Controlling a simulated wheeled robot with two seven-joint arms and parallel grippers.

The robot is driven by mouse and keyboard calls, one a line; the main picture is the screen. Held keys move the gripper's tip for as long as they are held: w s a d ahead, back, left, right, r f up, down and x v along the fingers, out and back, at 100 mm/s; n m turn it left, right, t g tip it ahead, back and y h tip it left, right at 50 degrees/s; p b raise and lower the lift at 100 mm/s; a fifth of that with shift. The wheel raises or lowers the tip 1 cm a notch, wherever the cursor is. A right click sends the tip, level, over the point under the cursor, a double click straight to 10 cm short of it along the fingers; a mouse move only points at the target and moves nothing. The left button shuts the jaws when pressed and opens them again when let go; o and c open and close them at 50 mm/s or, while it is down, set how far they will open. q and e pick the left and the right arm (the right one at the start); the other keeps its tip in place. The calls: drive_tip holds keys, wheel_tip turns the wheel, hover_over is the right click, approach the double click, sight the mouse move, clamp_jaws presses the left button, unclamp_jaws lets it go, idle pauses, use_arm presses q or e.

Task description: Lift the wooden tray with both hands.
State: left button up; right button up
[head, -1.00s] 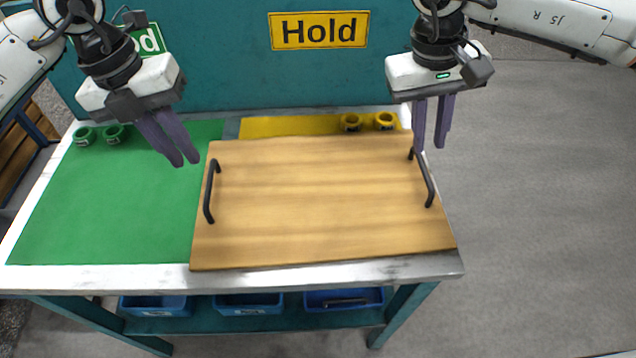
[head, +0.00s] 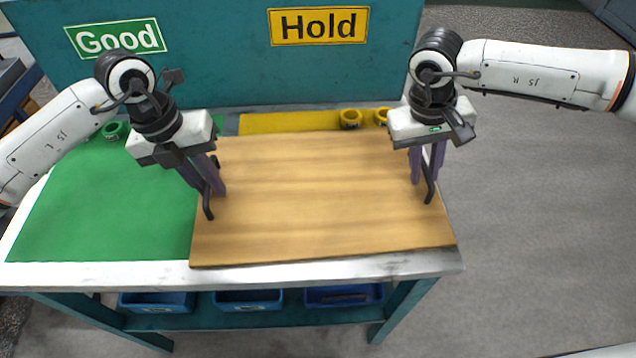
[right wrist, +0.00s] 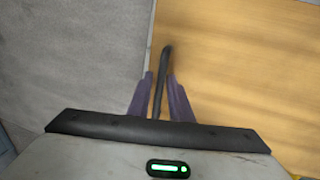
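The wooden tray (head: 318,205) lies flat on the table, with a dark bar handle near each short side. My left gripper (head: 208,189) points down at the left handle (head: 208,208), one finger on each side of it. My right gripper (head: 427,181) is at the right handle (head: 430,194) in the same way. In the right wrist view the handle (right wrist: 160,78) stands between the two fingers of the right gripper (right wrist: 160,82), with narrow gaps showing. Both grippers look open. The left gripper partly hides the upper part of its handle.
A green mat (head: 110,220) covers the table's left part, and a yellow mat (head: 285,122) shows behind the tray. Green rings (head: 115,131) and yellow rings (head: 350,118) stand at the back. A teal panel (head: 230,60) rises behind. Blue bins (head: 248,301) sit below.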

clamp_jaws()
drive_tip(key=shift+r, duration=0.1)
idle(1.5)
